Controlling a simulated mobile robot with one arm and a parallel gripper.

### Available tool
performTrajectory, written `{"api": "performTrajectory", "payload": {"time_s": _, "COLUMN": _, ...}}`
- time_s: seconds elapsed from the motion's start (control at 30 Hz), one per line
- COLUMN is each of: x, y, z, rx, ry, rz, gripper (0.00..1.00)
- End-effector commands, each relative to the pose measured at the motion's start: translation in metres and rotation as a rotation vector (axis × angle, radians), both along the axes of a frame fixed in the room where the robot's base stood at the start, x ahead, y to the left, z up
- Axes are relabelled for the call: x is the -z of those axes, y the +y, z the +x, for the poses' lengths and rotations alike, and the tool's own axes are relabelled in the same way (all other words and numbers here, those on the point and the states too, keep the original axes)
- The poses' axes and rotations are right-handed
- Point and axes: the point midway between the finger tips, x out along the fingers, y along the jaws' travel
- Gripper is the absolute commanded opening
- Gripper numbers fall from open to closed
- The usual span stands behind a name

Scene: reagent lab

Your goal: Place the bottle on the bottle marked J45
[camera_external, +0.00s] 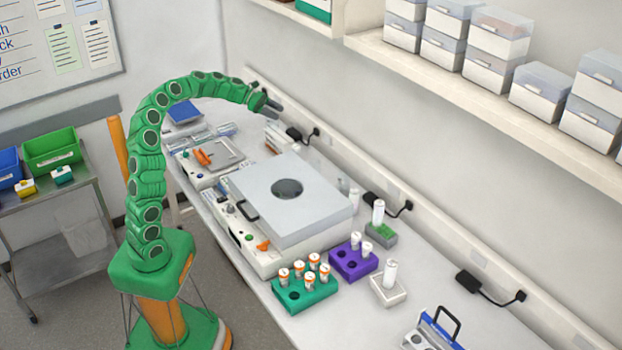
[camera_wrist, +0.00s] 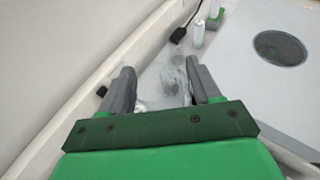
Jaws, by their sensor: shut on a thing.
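My gripper (camera_external: 266,102) is raised over the back of the bench, left of the wall ledge. In the wrist view its two grey fingers (camera_wrist: 159,70) stand apart, shut on a clear, see-through bottle (camera_wrist: 168,84) whose outline is faint. I cannot make out this bottle in the external view. Two clear bottles (camera_external: 354,198) stand at the back of the bench, right of the large grey-topped machine (camera_external: 310,212). White bottles stand in small holders: one in a grey-green block (camera_external: 388,239), one in a white block (camera_external: 390,295). No J45 marking is readable.
Black plugs and cables (camera_external: 470,281) line the back wall. A shelf with boxes (camera_external: 490,74) overhangs the right side.

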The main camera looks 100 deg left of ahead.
Motion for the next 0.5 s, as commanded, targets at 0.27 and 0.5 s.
{"api": "performTrajectory", "payload": {"time_s": 0.27, "x": -0.044, "y": 0.000, "z": 0.000, "rx": 0.000, "ry": -0.001, "rz": 0.001, "gripper": 0.32}}
{"api": "performTrajectory", "payload": {"time_s": 0.5, "x": -0.057, "y": -0.007, "z": 0.013, "rx": 0.008, "ry": 0.000, "rz": -0.002, "gripper": 0.32}}
